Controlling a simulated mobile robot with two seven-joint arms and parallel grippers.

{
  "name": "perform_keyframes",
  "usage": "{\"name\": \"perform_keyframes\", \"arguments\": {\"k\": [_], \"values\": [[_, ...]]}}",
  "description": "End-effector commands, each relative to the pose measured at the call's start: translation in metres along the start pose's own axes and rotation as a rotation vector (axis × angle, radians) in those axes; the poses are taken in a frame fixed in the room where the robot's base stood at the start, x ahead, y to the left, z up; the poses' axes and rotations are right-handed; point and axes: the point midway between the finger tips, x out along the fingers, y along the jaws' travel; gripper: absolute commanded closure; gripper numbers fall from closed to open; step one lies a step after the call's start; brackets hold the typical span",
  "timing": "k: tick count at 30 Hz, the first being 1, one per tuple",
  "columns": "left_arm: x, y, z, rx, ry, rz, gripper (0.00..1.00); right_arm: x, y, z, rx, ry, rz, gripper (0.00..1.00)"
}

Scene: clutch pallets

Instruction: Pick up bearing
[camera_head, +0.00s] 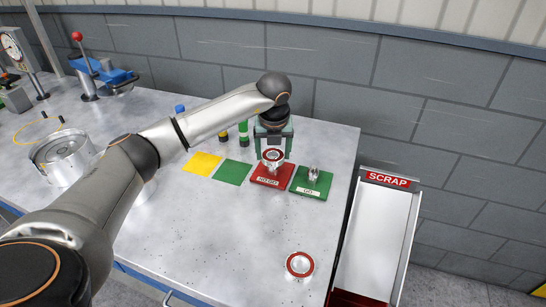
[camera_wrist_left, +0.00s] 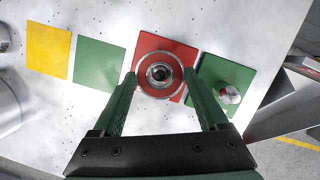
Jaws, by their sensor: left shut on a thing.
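A bearing, a metal ring with a reddish face (camera_head: 273,155), is between the fingers of my left gripper (camera_head: 273,150), which is shut on it. In the left wrist view the bearing (camera_wrist_left: 159,90) lies between the fingertips (camera_wrist_left: 160,76), over the red NO GO block (camera_wrist_left: 150,44). The metal gauge post of the NO GO block (camera_head: 272,176) shows just below the ring; I cannot tell whether the ring is around the post or just above it. A second red-and-silver ring (camera_head: 300,265) lies on the table near the front right. My right gripper is not in view.
The green GO block (camera_head: 312,183) with its metal post stands right of the red block. A green mat (camera_head: 232,172) and a yellow mat (camera_head: 201,163) lie left. A SCRAP chute (camera_head: 375,235) stands beyond the table's right edge. A round metal fixture (camera_head: 62,160) stands left.

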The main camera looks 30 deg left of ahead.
Motion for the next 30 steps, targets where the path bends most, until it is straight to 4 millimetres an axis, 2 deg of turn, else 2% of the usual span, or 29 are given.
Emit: {"name": "perform_keyframes", "arguments": {"k": [10, 14, 16, 24, 30], "values": [[-0.005, 0.000, 0.003, -0.001, -0.003, -0.002, 0.98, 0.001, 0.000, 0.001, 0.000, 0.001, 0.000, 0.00], [-0.018, -0.001, 0.006, -0.002, -0.006, -0.003, 0.98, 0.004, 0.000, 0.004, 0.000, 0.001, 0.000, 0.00], [-0.030, -0.001, 0.010, -0.003, -0.007, -0.006, 0.98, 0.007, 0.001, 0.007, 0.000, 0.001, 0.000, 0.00], [-0.096, -0.044, -0.002, 0.003, -0.006, -0.007, 0.98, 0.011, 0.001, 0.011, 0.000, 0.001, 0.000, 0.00], [-0.122, -0.083, -0.022, 0.003, -0.004, -0.004, 0.98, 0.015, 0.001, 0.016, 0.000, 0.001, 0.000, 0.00]]}}
